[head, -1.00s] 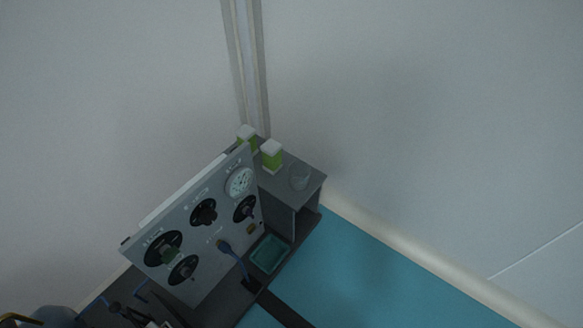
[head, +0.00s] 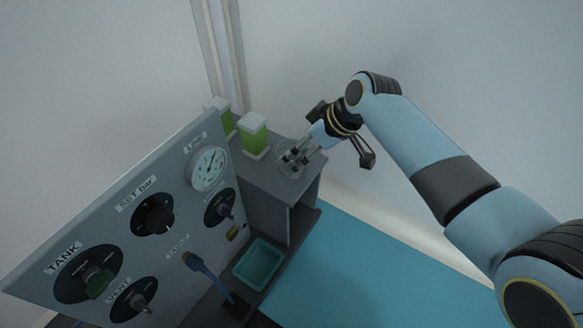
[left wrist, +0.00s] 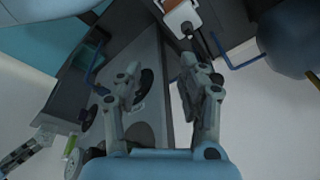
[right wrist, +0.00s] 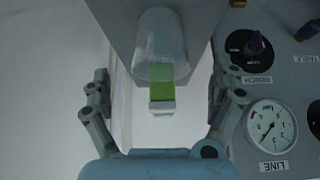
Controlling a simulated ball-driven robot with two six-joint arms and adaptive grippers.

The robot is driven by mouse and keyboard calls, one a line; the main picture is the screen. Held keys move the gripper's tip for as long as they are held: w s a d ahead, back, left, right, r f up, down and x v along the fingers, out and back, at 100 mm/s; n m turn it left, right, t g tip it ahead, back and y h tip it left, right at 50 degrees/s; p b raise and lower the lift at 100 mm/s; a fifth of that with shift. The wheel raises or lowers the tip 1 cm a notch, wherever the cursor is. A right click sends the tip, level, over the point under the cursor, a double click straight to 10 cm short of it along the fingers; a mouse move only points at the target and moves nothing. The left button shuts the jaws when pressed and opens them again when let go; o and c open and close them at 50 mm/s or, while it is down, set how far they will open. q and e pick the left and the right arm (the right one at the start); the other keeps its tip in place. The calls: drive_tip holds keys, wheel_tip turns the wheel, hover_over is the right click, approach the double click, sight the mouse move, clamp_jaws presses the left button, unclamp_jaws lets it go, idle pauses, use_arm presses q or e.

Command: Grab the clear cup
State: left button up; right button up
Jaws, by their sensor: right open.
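The clear cup (head: 283,148) stands on the grey shelf top at the back corner in the head view. In the right wrist view the transparent cup (right wrist: 160,38) lies between my finger lines, with a green container showing behind it. My right gripper (head: 293,160) is at the cup, its open fingers reaching down close around it. In the right wrist view the right gripper (right wrist: 162,80) has its fingers wide apart, one on each side of the cup; contact is not visible. My left gripper (left wrist: 160,72) shows open and empty in its own wrist view.
Two green containers with white lids (head: 254,135) (head: 221,115) stand beside the cup. The upright panel (head: 120,215) with knobs and a gauge is close on the left. A teal tray (head: 259,264) lies below the shelf. Walls stand behind.

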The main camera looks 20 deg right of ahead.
sight(294, 159)
drive_tip(key=shift+w+a+f, duration=0.25)
drive_tip(key=shift+f, duration=0.4)
drive_tip(key=shift+w+a+f+b, duration=0.1)
drive_tip(key=shift+a+f+b, duration=0.05)
drive_tip(key=shift+f+b, duration=0.5)
drive_tip(key=shift+w+a+f+b, duration=0.1)
drive_tip(key=shift+f+b, duration=0.5)
drive_tip(key=shift+b+x, duration=0.6)
drive_tip(key=shift+x, duration=0.25)
drive_tip(key=shift+w+a+f, duration=0.15)
drive_tip(key=shift+w+f, duration=0.05)
drive_tip(key=shift+w, duration=0.15)
use_arm(q)
drive_tip(key=w+t, duration=0.1)
drive_tip(key=w, duration=0.1)
drive_tip(key=w+d+t, duration=0.1)
drive_tip(key=t, duration=0.1)
drive_tip(key=shift+w+d, duration=0.15)
drive_tip(key=shift+w, duration=0.2)
use_arm(e)
drive_tip(key=shift+c, duration=0.2)
drive_tip(key=c, duration=1.2)
